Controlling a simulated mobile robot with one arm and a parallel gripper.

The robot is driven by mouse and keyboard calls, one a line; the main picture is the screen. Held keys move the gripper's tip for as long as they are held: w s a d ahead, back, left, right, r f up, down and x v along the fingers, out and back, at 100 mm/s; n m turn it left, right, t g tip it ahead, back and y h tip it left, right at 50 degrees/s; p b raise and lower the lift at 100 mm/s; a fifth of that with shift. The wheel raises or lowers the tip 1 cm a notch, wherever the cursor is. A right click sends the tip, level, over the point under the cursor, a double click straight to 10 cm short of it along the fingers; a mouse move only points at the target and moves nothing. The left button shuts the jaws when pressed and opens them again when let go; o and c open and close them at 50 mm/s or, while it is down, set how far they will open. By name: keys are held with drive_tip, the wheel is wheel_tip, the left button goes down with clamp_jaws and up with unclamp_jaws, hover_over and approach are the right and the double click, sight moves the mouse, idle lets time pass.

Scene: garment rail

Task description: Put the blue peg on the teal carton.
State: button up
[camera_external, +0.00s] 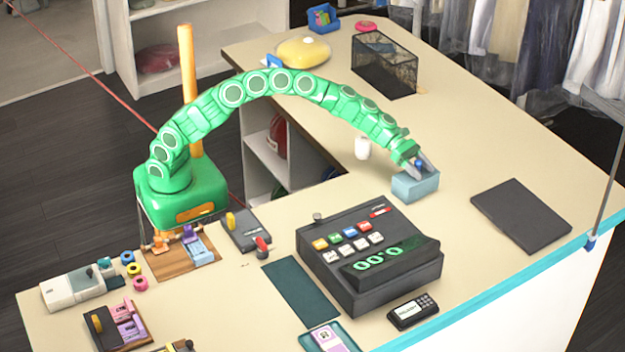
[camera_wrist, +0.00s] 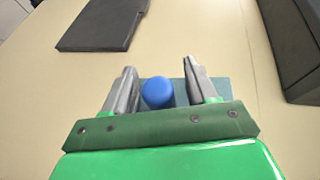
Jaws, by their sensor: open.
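The teal carton (camera_external: 414,188) is a small light-blue-green box on the counter, to the right of the white cup. My gripper (camera_external: 424,166) is directly over it, fingers pointing down. The blue peg (camera_external: 418,162) shows as a small blue spot between the fingers at the carton's top. In the wrist view the peg's round blue end (camera_wrist: 158,92) lies between the two spread fingers of my gripper (camera_wrist: 160,88), with gaps on both sides. The teal carton (camera_wrist: 223,88) shows behind them. The peg's lower part is hidden, so its contact with the carton cannot be seen clearly.
A black cash register (camera_external: 370,255) stands in front of the carton. A white cup (camera_external: 362,148) is to its left, and a dark flat pad (camera_external: 521,215) lies to its right. A black mesh bin (camera_external: 385,68) stands farther back. The counter between bin and pad is clear.

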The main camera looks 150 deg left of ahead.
drive_tip(key=v, duration=1.2)
drive_tip(key=shift+w+r, duration=0.1)
idle(0.5)
